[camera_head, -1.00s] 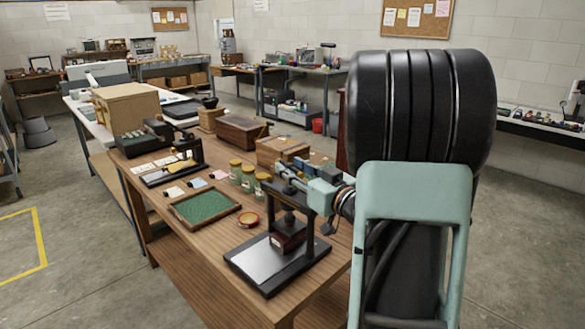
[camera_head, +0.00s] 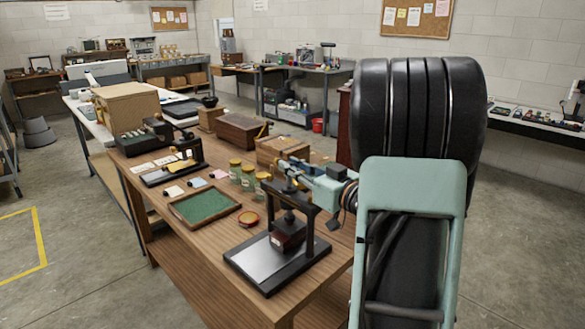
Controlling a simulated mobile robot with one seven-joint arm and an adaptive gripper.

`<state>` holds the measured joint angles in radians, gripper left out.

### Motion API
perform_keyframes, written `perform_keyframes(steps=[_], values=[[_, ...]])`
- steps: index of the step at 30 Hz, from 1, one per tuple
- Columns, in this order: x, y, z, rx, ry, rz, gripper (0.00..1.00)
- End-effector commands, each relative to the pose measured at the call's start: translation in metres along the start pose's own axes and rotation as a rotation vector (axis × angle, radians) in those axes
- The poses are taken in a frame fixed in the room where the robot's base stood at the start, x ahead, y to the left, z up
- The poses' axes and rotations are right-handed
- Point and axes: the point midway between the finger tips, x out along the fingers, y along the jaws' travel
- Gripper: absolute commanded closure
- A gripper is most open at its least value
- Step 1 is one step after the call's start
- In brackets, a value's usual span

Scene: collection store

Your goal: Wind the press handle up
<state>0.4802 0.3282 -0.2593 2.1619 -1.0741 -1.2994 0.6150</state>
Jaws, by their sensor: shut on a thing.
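The press (camera_head: 314,232) is a black frame with a flat metal base plate, standing at the near right corner of the wooden table. A dark red block (camera_head: 289,237) sits under its screw, above the base. My gripper (camera_head: 287,170) is at the top of the press, coming in from the right. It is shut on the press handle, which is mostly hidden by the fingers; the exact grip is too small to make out.
A green-lined tray (camera_head: 238,207), a small red-rimmed dish (camera_head: 248,219) and several jars (camera_head: 248,180) stand left of the press on the table (camera_head: 200,262). Wooden boxes (camera_head: 240,130) are behind. The table's front edge is close to the press base.

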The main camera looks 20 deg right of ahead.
Motion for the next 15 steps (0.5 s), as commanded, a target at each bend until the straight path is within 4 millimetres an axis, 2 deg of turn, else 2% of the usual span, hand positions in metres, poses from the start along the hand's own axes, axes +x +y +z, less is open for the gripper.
perform_keyframes(steps=[6, 14, 15], values=[[-0.0001, 0.0015, -0.0005, 0.0, 0.001, -0.072, 1.0], [-0.0002, 0.0007, -0.0001, 0.001, 0.0, -0.075, 1.0], [-0.0002, 0.0007, -0.0001, 0.001, 0.0, -0.075, 0.82]])
